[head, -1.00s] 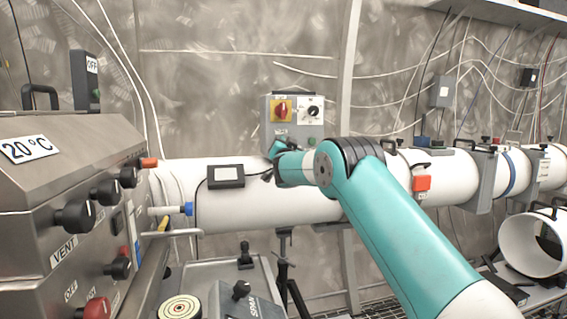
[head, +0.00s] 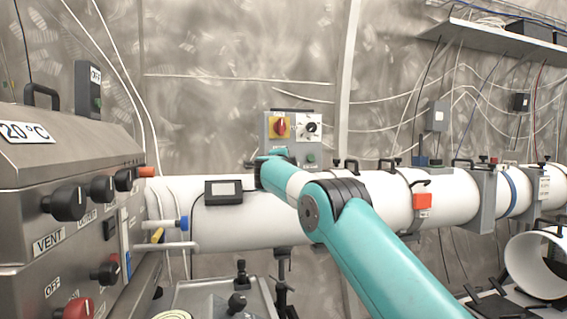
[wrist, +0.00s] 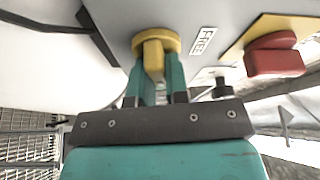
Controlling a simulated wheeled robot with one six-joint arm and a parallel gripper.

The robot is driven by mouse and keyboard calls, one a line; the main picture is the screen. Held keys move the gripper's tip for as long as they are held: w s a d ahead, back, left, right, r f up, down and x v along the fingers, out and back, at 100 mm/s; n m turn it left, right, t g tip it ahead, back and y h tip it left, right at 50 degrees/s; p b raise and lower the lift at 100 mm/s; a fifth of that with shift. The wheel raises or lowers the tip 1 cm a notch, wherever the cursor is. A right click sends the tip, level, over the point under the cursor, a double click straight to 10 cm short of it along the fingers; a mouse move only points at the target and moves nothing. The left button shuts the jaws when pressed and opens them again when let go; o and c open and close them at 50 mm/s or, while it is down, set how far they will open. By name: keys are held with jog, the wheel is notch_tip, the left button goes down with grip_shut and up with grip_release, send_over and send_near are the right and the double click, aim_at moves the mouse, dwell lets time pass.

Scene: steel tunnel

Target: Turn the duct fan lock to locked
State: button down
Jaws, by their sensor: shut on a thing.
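The duct fan lock is a yellow knob (wrist: 153,56) on a round yellow base, on the underside-facing part of a grey control box (wrist: 215,14) in the wrist view. A label reading FREE sits just right of it. My gripper (wrist: 156,78) has its two teal fingers closed on either side of the knob's grip. In the head view the grey control box (head: 270,133) hangs above the white duct, and my arm covers the lock and the fingers.
A red rotary switch (head: 281,126) on a yellow plate and a black dial (head: 311,127) sit on the box's front. The white duct (head: 320,195) runs just below. A steel cabinet (head: 65,170) with knobs stands at left.

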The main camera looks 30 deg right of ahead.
jog(key=shift+m+g, duration=0.4)
jog(key=shift+m, duration=0.7)
jog(key=shift+y, duration=0.3)
jog(key=c, duration=1.1)
grip_release()
jog(key=shift+f, duration=0.1)
jog(key=b+v, duration=0.6)
jog(key=v, duration=1.1)
jog(key=shift+s+a+f+b, duration=0.1)
jog(key=shift+a+b, duration=0.05)
jog(key=shift+b, duration=0.25)
